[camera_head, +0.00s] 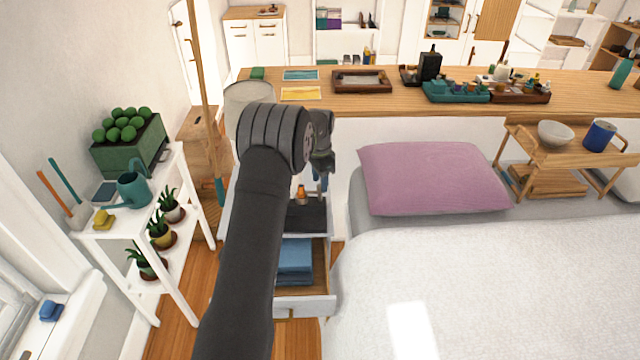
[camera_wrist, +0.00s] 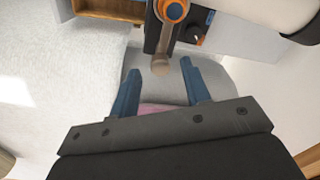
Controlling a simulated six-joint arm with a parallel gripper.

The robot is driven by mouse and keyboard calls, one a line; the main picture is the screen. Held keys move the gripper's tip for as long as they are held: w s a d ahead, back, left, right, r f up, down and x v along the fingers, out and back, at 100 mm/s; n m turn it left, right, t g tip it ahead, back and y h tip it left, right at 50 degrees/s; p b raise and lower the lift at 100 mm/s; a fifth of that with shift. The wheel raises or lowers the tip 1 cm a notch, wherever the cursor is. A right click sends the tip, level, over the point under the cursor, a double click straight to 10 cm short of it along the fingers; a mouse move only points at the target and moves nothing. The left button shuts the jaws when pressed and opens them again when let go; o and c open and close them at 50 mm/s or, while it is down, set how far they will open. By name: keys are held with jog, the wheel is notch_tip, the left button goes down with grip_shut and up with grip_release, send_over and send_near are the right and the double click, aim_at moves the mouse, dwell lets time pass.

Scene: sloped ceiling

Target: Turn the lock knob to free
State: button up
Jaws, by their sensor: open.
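In the wrist view a dark device (camera_wrist: 152,38) carries an orange-and-blue round part (camera_wrist: 173,10) with a stem reaching down to a rounded brown end (camera_wrist: 161,65). Beside it is a small dark knob-like part (camera_wrist: 197,34) with orange on it; I cannot tell for certain whether this is the lock knob or how it is turned. My gripper (camera_wrist: 160,72) is open, its two blue fingers apart. The brown end appears between the fingertips, but contact cannot be told. In the head view my gripper (camera_head: 322,184) is mostly hidden by my arm, near a small orange part (camera_head: 301,191).
Below is an open drawer (camera_head: 304,303) with folded blue cloth (camera_head: 295,262). A bed with a pink pillow (camera_head: 430,178) lies to the right. A long wooden counter (camera_head: 385,103) runs behind. A white plant shelf (camera_head: 125,240) stands left.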

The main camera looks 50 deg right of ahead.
jog(key=shift+f, duration=0.9)
jog(key=shift+c, duration=0.4)
grip_shut()
